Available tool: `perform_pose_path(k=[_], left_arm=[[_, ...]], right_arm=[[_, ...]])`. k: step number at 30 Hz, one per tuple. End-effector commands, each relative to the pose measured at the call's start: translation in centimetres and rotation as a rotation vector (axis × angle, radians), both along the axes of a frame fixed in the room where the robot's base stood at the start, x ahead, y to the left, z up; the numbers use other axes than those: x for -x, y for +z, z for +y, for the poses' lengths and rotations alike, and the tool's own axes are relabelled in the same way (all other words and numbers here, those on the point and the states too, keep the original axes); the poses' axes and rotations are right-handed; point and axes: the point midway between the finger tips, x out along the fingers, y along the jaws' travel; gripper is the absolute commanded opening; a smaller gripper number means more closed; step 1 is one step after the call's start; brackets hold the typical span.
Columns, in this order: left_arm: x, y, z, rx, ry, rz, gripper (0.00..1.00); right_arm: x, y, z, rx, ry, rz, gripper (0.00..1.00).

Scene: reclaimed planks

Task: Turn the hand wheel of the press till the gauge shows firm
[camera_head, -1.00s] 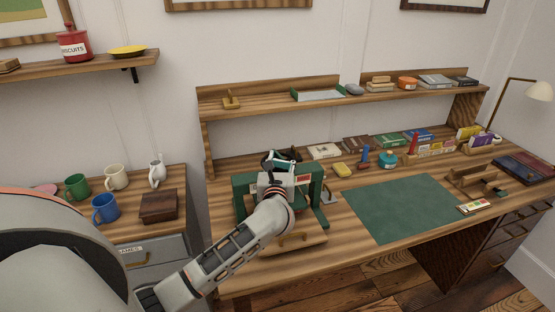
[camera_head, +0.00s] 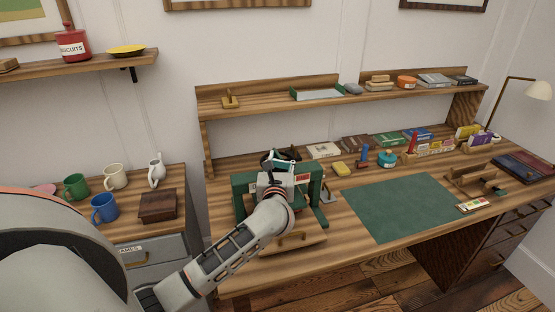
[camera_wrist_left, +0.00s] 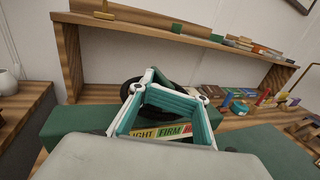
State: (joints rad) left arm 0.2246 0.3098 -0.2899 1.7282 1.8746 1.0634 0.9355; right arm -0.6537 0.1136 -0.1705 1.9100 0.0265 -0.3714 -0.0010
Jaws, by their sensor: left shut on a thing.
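The green press (camera_head: 243,182) stands on the left part of the desk. Its black hand wheel (camera_head: 267,158) is on top, partly hidden by my left gripper (camera_head: 282,158). In the left wrist view the dark wheel (camera_wrist_left: 130,91) shows behind the gripper's teal and white fingers (camera_wrist_left: 163,84), which are shut on its rim. The gauge (camera_wrist_left: 168,132) below reads LIGHT and FIRM, with a green band at FIRM and red to its right. The fingers cover part of it, and I cannot make out a pointer. My right gripper is not in view.
A green mat (camera_head: 400,207) lies right of the press. The raised shelf (camera_head: 270,102) runs behind the press. Mugs and a wooden box (camera_head: 158,206) are on the left cabinet.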

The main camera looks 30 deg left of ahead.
Motion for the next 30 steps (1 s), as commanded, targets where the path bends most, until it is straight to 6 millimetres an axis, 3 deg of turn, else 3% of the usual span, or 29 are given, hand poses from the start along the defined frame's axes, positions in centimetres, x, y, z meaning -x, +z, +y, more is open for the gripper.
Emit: perform_pose_path(k=[2, 3, 14, 30], left_arm=[[0.0, 0.0, 0.0, 0.000, 0.000, 0.000, 0.00], [0.0, 0.0, 0.0, 0.000, 0.000, 0.000, 0.24], [0.1, -0.1, -0.3, 0.001, -0.002, 0.001, 0.24], [1.5, -0.1, -3.4, 0.001, -0.003, 0.000, 0.24]], right_arm=[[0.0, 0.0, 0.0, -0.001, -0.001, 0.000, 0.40], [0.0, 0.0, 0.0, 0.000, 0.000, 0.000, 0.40], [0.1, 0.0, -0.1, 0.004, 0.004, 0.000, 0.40], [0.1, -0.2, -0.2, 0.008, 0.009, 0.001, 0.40]])
